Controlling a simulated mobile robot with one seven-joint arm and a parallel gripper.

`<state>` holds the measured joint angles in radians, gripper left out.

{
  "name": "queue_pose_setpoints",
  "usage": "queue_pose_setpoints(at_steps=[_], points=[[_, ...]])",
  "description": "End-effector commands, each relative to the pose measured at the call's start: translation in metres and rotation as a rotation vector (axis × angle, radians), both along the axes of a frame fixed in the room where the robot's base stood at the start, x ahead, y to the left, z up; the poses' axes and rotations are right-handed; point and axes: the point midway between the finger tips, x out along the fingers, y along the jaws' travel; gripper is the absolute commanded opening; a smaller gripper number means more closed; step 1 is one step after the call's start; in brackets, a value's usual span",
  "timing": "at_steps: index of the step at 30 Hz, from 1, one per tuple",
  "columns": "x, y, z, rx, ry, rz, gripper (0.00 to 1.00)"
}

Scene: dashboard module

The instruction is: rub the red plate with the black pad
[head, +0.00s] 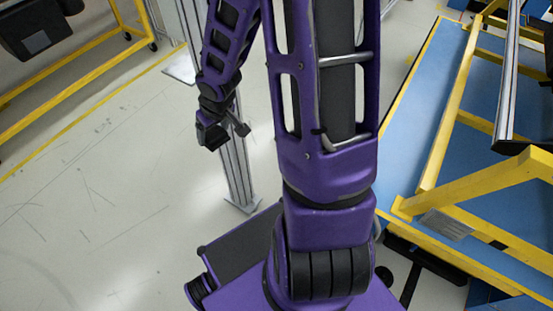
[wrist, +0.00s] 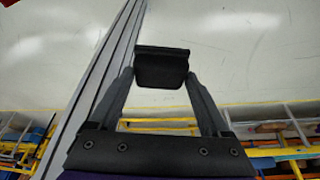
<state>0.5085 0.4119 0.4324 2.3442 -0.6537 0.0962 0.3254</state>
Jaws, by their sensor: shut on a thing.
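In the wrist view my gripper (wrist: 160,78) is shut on the black pad (wrist: 161,68), a small dark block held between its two grey fingertips. In the head view the end of my arm (head: 220,128) hangs left of centre, in front of a grey metal post; the pad is too small and dark there to tell apart surely from the gripper. The red plate shows in neither view.
The grey metal post (head: 238,180) stands close by the gripper and runs along the left in the wrist view (wrist: 100,65). Yellow frames (head: 455,110) stand on blue flooring (head: 410,135) at right. A yellow rail (head: 75,90) is at left. Pale floor (head: 100,200) is open at left.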

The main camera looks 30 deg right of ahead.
Motion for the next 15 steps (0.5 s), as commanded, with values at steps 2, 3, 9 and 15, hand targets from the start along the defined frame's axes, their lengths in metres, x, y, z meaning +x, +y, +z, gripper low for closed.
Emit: queue_pose_setpoints(at_steps=[2,3,9,15], points=[[-0.004,-0.009,-0.017,-0.004,0.048,0.042,0.37],[-0.006,-0.012,-0.024,-0.01,0.072,0.069,0.37],[-0.015,-0.032,-0.059,-0.056,0.201,0.219,0.37],[-0.026,-0.061,-0.098,-0.155,0.378,0.43,0.37]])
